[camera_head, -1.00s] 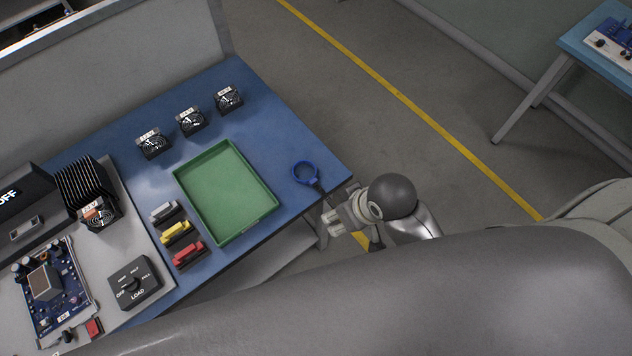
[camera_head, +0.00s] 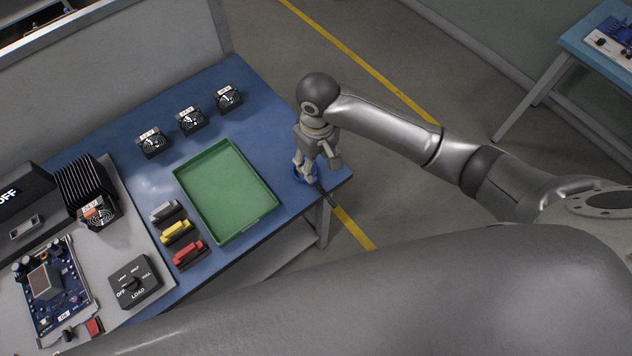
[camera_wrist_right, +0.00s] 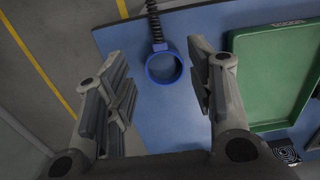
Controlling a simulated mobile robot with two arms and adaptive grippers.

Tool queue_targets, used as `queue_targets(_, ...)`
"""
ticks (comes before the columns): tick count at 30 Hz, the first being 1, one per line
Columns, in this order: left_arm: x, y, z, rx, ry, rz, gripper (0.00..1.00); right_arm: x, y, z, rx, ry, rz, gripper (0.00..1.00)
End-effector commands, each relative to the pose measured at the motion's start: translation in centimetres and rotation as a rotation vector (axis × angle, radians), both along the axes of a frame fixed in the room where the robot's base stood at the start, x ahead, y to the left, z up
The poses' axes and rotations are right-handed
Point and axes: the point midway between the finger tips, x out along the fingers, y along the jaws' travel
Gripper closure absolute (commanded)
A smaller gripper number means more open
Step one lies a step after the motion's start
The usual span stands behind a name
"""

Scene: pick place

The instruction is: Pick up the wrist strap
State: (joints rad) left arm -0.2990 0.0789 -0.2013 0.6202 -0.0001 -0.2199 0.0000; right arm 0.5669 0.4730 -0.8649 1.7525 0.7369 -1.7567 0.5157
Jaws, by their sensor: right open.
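The wrist strap is a blue ring with a dark coiled cord. In the head view the blue ring of the wrist strap (camera_head: 297,172) lies near the table's right corner, partly hidden by my right gripper (camera_head: 319,168). In the right wrist view the wrist strap (camera_wrist_right: 150,73) shows whole, its cord running up past the table edge. My right gripper (camera_wrist_right: 162,85) is open above the table, its fingers on either side of the ring with nothing held between them. My left gripper is not in view.
A green tray (camera_head: 268,207) lies left of the strap on the blue table (camera_head: 275,125). Several small fans (camera_head: 190,121) stand behind it. Grey, yellow and red clips (camera_head: 178,233) lie left of the tray. A load switch box (camera_head: 134,283) sits further left.

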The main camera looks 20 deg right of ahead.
Motion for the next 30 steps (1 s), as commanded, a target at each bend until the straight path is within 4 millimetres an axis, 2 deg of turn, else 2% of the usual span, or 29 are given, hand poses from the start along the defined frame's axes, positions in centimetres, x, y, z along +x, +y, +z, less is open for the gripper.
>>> queue_targets(9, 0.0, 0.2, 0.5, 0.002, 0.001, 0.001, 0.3, 0.2, -0.2, -4.2, -0.008, 0.007, -0.006, 0.5)
queue_targets(17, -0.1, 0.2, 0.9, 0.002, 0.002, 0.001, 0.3, 0.2, -0.2, -6.1, -0.007, 0.005, -0.005, 0.5)
queue_targets(25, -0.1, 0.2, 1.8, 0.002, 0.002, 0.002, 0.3, 0.2, -0.2, -9.7, -0.008, 0.005, -0.005, 0.5)
queue_targets(30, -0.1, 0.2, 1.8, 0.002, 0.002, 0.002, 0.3, 0.2, -0.3, -10.6, -0.007, 0.002, -0.003, 0.5)
